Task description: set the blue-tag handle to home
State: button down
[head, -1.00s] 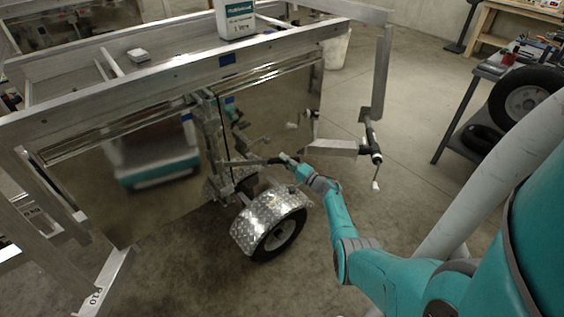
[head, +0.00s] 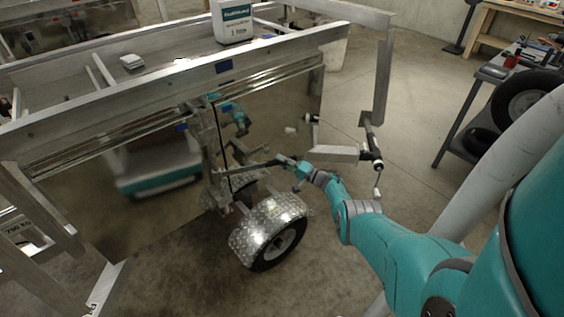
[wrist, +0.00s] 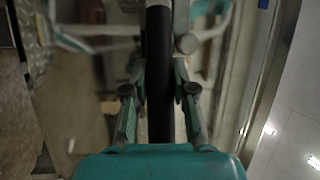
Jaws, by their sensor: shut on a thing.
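My gripper (head: 288,162) is at the side of the trailer, above the wheel guard. In the wrist view its fingers (wrist: 160,92) stand on both sides of a long black grip (wrist: 158,50) and are shut on it. In the head view the handle bar (head: 250,170) runs from the trailer's upright mechanism to my gripper. A blue patch also shows at the top of the wrist view (wrist: 263,4). My gripper hides the end of the handle.
The diamond-plate wheel guard (head: 265,225) lies just below my gripper. A second crank (head: 372,150) with a pale knob hangs from the trailer's right corner. A white canister (head: 232,22) stands on top. A workbench with tyres (head: 520,105) is at right. Floor between is clear.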

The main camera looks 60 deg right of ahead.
dwell(0.3)
jog(key=c, duration=0.9)
grip_release()
jog(key=shift+r, duration=0.15)
